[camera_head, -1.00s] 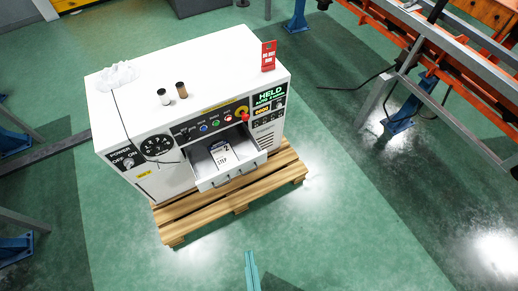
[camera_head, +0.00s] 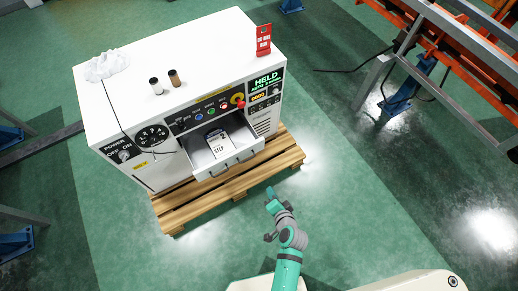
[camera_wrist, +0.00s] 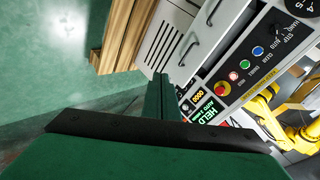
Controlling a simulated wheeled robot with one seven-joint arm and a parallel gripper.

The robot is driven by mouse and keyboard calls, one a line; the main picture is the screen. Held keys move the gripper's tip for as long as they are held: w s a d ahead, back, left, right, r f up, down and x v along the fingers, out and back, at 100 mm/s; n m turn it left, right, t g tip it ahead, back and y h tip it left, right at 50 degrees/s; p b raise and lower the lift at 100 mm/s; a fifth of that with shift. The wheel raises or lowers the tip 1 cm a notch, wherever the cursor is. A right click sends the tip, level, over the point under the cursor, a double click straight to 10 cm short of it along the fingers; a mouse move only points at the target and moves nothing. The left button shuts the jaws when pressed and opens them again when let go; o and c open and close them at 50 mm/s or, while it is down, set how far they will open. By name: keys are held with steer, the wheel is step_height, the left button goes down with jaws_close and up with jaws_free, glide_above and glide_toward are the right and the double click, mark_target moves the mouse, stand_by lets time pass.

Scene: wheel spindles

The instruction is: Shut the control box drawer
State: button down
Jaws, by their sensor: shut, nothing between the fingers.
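The white control box (camera_head: 185,55) stands on a wooden pallet. Its drawer (camera_head: 236,163) is pulled out of the front, with two handles on its face and a paper marked "STEP" (camera_head: 219,146) inside, beside a small dark item. The drawer face with its handles also shows in the wrist view (camera_wrist: 197,30). My gripper (camera_head: 270,192) is shut and empty, in front of the box and below right of the drawer, apart from it. In the wrist view my closed fingers (camera_wrist: 159,92) point towards the box front, near the vent slots.
The pallet (camera_head: 230,188) juts out below the drawer. A red tag (camera_head: 264,40), two small bottles (camera_head: 165,82) and a crumpled white item (camera_head: 106,66) sit on top of the box. An orange and grey frame (camera_head: 440,50) stands at the right. The green floor in front is clear.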

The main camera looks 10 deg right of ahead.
steer(key=w+d+r+m+y, duration=0.3)
steer(key=w, duration=0.7)
glide_toward(255, 145)
step_height(255, 145, down, 3)
steer(key=shift+t, duration=0.4)
steer(key=w, duration=0.1)
steer(key=w+a, duration=0.1)
steer(key=w, duration=0.2)
steer(key=shift+a+f, duration=0.2)
steer(key=shift+f, duration=0.15)
steer(key=shift+w+a, duration=0.1)
steer(key=shift+w, duration=0.15)
